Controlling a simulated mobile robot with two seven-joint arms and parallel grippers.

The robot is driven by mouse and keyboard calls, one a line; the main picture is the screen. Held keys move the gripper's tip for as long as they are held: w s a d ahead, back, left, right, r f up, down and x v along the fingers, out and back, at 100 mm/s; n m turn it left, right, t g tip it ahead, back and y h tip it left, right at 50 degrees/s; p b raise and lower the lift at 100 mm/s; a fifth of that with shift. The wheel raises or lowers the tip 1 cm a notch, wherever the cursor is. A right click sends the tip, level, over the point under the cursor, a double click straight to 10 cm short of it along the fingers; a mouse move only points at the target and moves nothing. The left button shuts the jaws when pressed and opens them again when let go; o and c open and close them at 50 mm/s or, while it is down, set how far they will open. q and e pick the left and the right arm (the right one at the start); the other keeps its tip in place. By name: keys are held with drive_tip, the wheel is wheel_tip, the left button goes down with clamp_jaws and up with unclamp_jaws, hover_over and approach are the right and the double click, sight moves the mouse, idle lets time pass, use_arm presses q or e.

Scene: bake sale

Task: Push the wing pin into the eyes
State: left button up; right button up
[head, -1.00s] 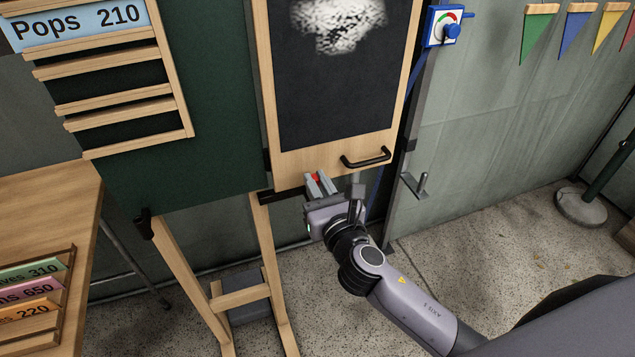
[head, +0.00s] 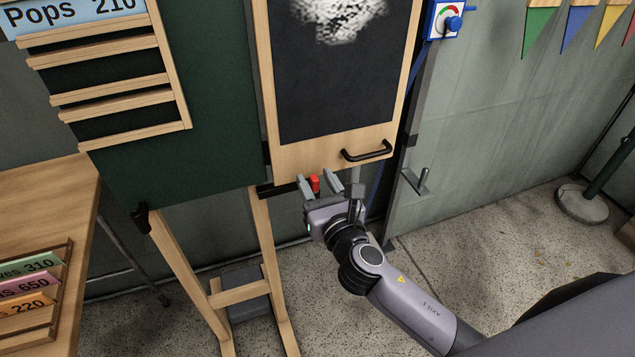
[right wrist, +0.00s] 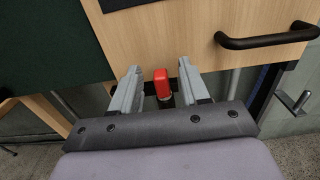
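The wing pin's red head (head: 315,184) shows just below the wooden lower edge of the hinged chalkboard panel (head: 330,155). In the right wrist view the red head (right wrist: 162,83) stands between my right gripper's two grey fingers, with a visible gap on each side. My right gripper (head: 317,178) is open around it; the fingers also show in the right wrist view (right wrist: 159,68). A dark bracket (head: 283,190) lies under the panel beside the fingers. The eyes cannot be made out, so how far the pin sits in them is hidden. My left gripper is not in view.
A black handle (head: 367,152) is on the panel, right of the gripper. A grey door lever (head: 416,181) stands further right. Wooden easel legs (head: 268,255) stand below left, and a wooden table (head: 45,215) is at the far left.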

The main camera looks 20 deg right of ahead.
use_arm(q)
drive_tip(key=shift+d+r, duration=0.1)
use_arm(e)
drive_tip(key=shift+s, duration=0.35)
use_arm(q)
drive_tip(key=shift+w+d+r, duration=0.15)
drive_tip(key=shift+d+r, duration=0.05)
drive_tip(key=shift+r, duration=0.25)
use_arm(e)
drive_tip(key=s, duration=0.6)
drive_tip(key=shift+s, duration=0.25)
drive_tip(key=shift+d, duration=0.1)
use_arm(q)
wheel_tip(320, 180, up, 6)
drive_tip(key=p, duration=0.7)
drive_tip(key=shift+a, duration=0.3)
use_arm(e)
drive_tip(key=s+d+f+m+g, duration=0.2)
drive_tip(key=s+f+m, duration=0.4)
drive_tip(key=m, duration=1.1)
drive_tip(key=s+d+f+m+g+y, duration=0.1)
drive_tip(key=s+f+m+g, duration=0.4)
drive_tip(key=m, duration=1.2)
drive_tip(key=s+d+f, duration=0.1)
drive_tip(key=s, duration=0.3)
drive_tip(key=shift+s+d+f+g+y, duration=0.15)
drive_tip(key=shift+s+g+y, duration=0.15)
